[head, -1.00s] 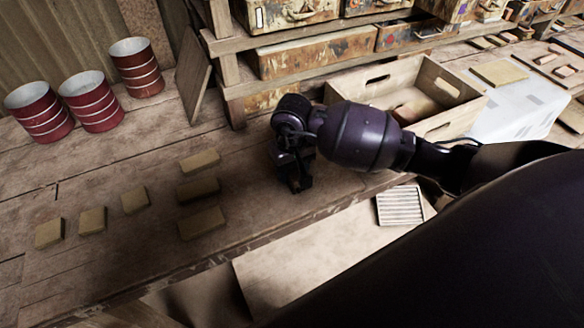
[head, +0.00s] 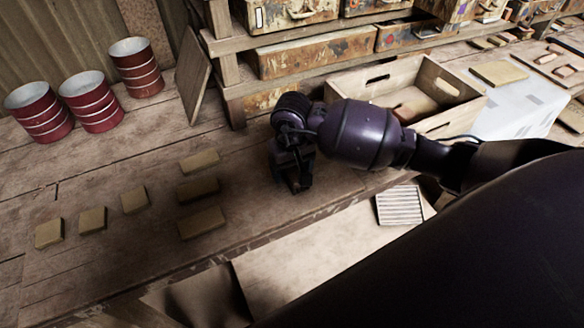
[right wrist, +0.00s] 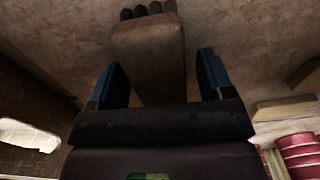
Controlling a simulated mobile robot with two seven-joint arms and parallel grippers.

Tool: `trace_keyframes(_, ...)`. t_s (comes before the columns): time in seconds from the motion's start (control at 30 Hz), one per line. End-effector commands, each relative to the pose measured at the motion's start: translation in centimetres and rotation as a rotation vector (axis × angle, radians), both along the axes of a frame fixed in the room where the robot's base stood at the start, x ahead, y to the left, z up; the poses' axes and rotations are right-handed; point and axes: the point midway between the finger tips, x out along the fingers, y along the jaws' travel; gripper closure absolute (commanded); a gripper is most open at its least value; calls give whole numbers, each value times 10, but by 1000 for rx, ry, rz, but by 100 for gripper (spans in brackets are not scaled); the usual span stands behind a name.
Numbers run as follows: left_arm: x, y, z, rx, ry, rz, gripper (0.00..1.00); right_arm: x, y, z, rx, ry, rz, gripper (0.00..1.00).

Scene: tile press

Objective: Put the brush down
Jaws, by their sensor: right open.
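The brush (right wrist: 148,50) shows in the right wrist view as a brown block with dark bristles at the top edge. It lies between and beyond the two blue fingers of my right gripper (right wrist: 160,72), which are spread with a gap on each side of it. In the head view my right gripper (head: 298,180) is low over the wooden bench (head: 120,175), pointing down. The brush is hidden behind the gripper there, so I cannot tell its exact contact with the bench. My left gripper is not in view.
Several tan tiles (head: 198,188) lie left of the gripper. Red striped cans (head: 96,104) stand at the back left. A wooden crate (head: 455,82) is behind my right arm. A slatted white piece (head: 400,206) lies in front of it. A shelf (head: 238,90) stands behind.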

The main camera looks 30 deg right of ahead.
Motion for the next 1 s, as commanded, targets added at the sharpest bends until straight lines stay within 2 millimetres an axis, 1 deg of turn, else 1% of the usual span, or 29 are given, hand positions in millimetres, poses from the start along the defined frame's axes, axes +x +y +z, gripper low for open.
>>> trace_keyframes(0.03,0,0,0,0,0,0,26,2,-1,9,-2,-6,1,26)
trace_keyframes(0.17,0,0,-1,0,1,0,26,2,-1,33,-4,-7,2,26)
trace_keyframes(0.3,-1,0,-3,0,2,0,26,2,-1,61,-3,-7,2,26)
trace_keyframes(0.5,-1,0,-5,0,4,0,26,1,-1,94,-3,-5,2,26)
trace_keyframes(0.6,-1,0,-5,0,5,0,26,1,0,105,-3,-4,1,26)
trace_keyframes(0.7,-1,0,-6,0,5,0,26,1,0,111,-2,-2,1,26)
trace_keyframes(0.8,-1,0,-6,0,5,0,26,1,0,115,-2,-2,1,26)
trace_keyframes(1.0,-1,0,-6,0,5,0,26,0,0,116,-1,-2,0,26)
